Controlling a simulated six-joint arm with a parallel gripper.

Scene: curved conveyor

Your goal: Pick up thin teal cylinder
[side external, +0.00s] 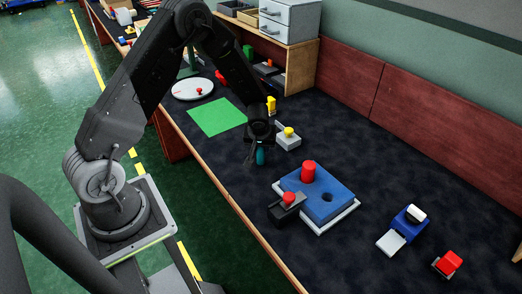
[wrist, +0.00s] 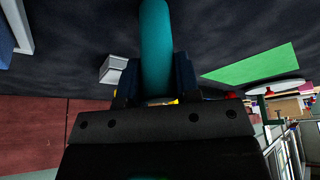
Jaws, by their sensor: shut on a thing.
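The thin teal cylinder (side external: 260,155) is upright between the fingers of my gripper (side external: 259,150) in the side view. In the wrist view the teal cylinder (wrist: 156,45) stretches from between the two fingers of my gripper (wrist: 157,80) to the top edge of the picture. The gripper is shut on it. The upper part of the cylinder is hidden by the gripper in the side view. I cannot tell whether its lower end touches the dark table.
A grey block with a yellow knob (side external: 288,136) stands close right of my gripper. A green sheet (side external: 216,117) lies to the left.

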